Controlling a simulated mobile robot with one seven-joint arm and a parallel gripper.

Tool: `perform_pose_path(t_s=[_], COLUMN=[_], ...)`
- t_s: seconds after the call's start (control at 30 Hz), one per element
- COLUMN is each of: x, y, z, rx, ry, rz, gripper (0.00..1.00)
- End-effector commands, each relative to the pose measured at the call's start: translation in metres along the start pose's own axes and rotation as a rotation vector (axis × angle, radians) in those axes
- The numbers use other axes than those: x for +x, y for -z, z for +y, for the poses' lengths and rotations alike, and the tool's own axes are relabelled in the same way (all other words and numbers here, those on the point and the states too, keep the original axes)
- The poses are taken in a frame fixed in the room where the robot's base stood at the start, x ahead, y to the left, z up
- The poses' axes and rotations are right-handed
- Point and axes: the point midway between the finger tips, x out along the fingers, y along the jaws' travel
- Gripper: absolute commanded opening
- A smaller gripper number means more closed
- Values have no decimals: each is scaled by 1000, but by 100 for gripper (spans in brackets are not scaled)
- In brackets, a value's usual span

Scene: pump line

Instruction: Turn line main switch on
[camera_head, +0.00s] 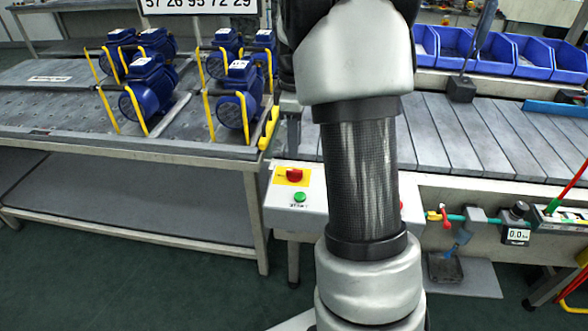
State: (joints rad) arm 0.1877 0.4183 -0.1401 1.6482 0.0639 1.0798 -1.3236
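A red rotary switch (294,175) on a yellow plate sits on the top of a light grey control box (284,216), just left of my arm in the middle of the view. It looks like the line main switch, but no label on it is readable. A green button (299,197) is below it on the same box. My arm rises through the middle of the view and hides the right part of the box. A small red part shows at the arm's right edge. My gripper is out of the frame.
Several blue pumps (148,88) with yellow guards stand on the perforated table (60,140) at left. A grey slatted conveyor (480,140) runs at right with blue bins (497,52) behind. A red-handled valve (446,216) and a gauge (517,222) project along its front. Green floor lies below.

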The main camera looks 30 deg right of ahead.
Motion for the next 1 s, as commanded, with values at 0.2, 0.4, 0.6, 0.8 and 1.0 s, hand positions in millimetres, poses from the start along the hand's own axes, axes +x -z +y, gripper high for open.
perform_pose_path(t_s=[0.2, 0.4, 0.6, 0.8, 1.0], x=[49, 74, 82, 81, 81], y=[0, 0, 0, 0, 0], z=[-1, -1, 0, 0, 0], rx=[0, 0, 1, 1, 1], ry=[3, 2, 0, 0, 0], rz=[0, 0, 1, 1, 1], gripper=[31, 31, 31, 31, 1])
